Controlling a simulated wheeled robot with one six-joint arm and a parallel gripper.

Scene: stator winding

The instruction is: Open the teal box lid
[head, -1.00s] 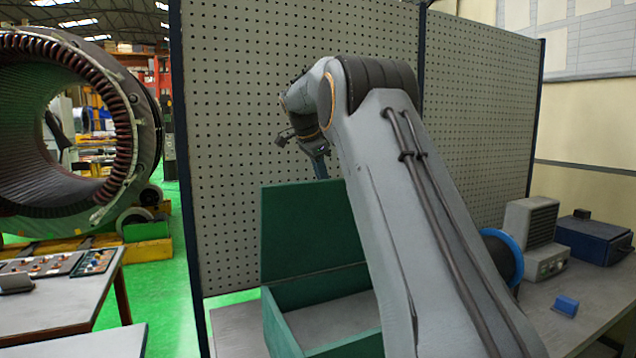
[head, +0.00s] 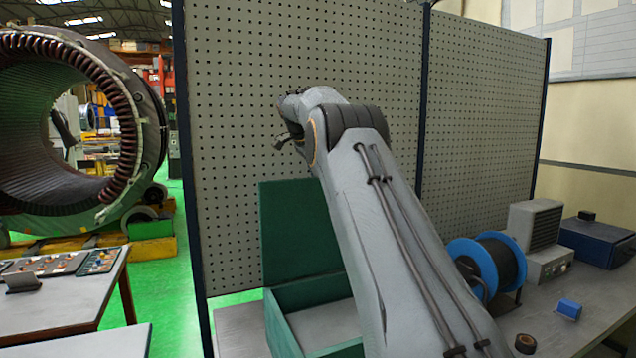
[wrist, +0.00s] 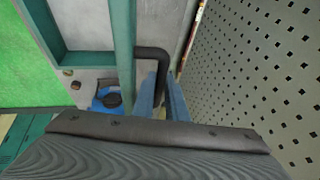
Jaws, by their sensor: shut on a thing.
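The teal box lid (head: 298,235) stands upright at the back of the teal box (head: 288,325), and the box is open with a bare grey inside. In the wrist view the lid shows edge-on as a teal strip (wrist: 122,45), with a bent black handle (wrist: 150,52) on it. My gripper (wrist: 168,98) is shut on this black handle, between two blue-grey fingers. In the head view my arm covers the right parts of the lid and box, and the fingers cannot be made out.
A perforated panel (head: 300,90) stands close behind the box and fills the right of the wrist view. A blue spool (head: 480,265), a grey unit (head: 535,240), a dark blue case (head: 598,240) and a small blue block (head: 569,309) are on the bench to the right.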

